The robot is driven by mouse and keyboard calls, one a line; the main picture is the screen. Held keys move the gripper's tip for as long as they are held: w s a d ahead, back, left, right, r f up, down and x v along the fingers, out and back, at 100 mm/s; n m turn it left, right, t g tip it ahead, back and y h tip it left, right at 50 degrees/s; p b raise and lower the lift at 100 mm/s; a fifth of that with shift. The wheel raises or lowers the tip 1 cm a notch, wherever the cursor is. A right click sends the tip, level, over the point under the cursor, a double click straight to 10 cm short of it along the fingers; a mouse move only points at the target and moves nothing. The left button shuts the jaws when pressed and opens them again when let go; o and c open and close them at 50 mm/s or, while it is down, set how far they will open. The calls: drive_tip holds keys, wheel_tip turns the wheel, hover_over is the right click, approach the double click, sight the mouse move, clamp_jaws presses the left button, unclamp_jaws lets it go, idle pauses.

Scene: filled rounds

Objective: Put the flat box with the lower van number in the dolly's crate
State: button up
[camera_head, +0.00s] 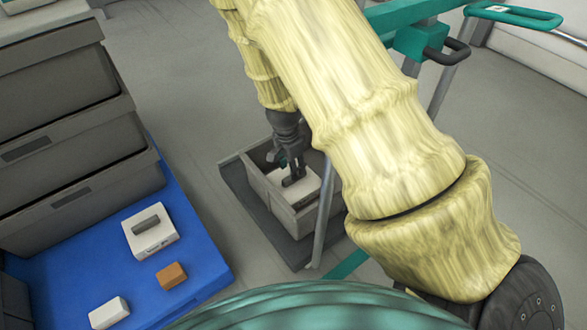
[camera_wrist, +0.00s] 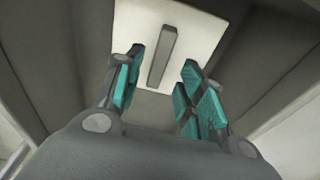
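A flat white box with a grey bar on top (camera_head: 309,184) lies inside the grey crate (camera_head: 308,217) of the dolly. In the wrist view this box (camera_wrist: 199,36) lies on the crate floor just beyond my fingertips. My gripper (camera_head: 291,174) points down into the crate; in the wrist view its teal finger pads (camera_wrist: 160,86) are spread apart with nothing between them. The bar lies in line with the gap. A second flat white box (camera_head: 150,243) with a grey bar stands on the blue surface; its side print is too small to read.
The blue surface (camera_head: 205,262) also bears an orange-brown block (camera_head: 171,276) and a small white box (camera_head: 109,313). Stacked grey bins (camera_head: 75,195) stand at its left. The dolly's teal handle (camera_head: 515,16) rises at the upper right. Grey floor lies between surface and dolly.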

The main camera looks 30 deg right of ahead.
wheel_tip(320, 180, up, 7)
drive_tip(key=p, duration=0.2)
drive_tip(key=shift+a+r+p, duration=0.15)
drive_tip(key=shift+a+p, duration=0.15)
drive_tip(key=shift+a, duration=0.1)
